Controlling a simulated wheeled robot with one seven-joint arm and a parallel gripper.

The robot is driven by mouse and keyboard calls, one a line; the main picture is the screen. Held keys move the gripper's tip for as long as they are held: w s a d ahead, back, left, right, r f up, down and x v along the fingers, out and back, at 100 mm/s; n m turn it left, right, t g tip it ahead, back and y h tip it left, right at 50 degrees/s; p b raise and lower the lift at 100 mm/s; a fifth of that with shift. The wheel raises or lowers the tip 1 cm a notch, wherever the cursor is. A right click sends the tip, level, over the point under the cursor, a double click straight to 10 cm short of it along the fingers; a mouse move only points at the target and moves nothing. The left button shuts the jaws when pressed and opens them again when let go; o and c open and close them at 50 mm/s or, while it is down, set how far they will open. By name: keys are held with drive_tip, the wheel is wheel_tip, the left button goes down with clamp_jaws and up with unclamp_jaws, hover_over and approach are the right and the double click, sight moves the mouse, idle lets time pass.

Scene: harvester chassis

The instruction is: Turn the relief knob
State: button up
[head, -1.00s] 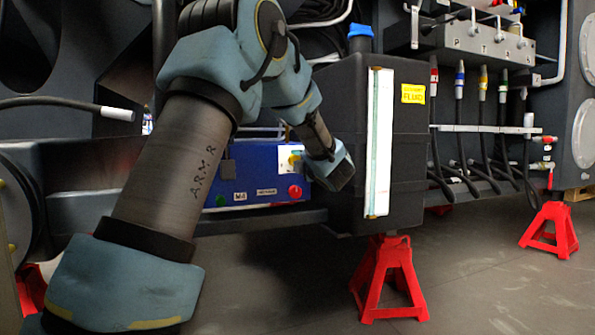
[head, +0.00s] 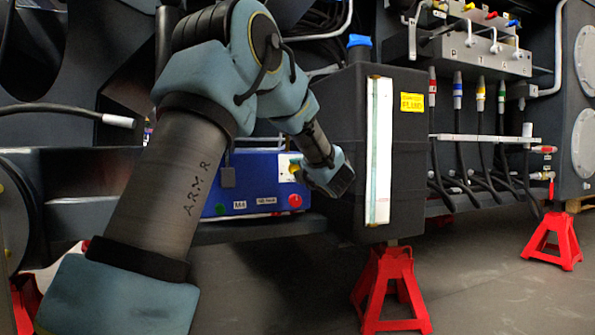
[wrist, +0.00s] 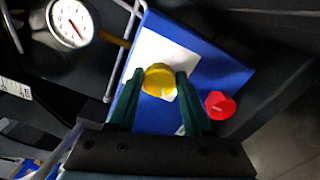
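The yellow relief knob (wrist: 160,79) sits on a white plate (wrist: 185,62) on the blue box (wrist: 225,75). In the wrist view the two dark green fingers of my gripper (wrist: 160,84) stand on either side of the knob, apart from each other. The fingers look open, with the knob showing between their tips; contact is not clear. In the head view the knob shows as a small yellow patch (head: 293,168) on the front of the blue box (head: 250,178), just left of my wrist, which hides the fingers.
A red button (head: 295,201) is low on the blue box, close to the knob. The black fluid tank (head: 345,140) stands close to the right of my wrist. A white gauge (wrist: 72,23) and a grey pipe (wrist: 122,50) are at upper left in the wrist view.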

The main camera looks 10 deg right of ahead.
drive_tip(key=o, duration=0.4)
drive_tip(key=shift+s, duration=0.1)
drive_tip(key=shift+s+d+r+p, duration=0.1)
drive_tip(key=shift+s+p, duration=0.2)
drive_tip(key=shift+s, duration=0.05)
drive_tip(key=shift+s+d+p, duration=0.2)
drive_tip(key=shift+s+p, duration=0.4)
drive_tip(key=shift+s, duration=1.05)
drive_tip(key=shift+s+d+p, duration=0.2)
drive_tip(key=shift+s+p, duration=0.4)
drive_tip(key=shift+s, duration=1.05)
drive_tip(key=shift+s+d+p, duration=0.2)
drive_tip(key=shift+s+p, duration=0.4)
drive_tip(key=shift+s, duration=1.05)
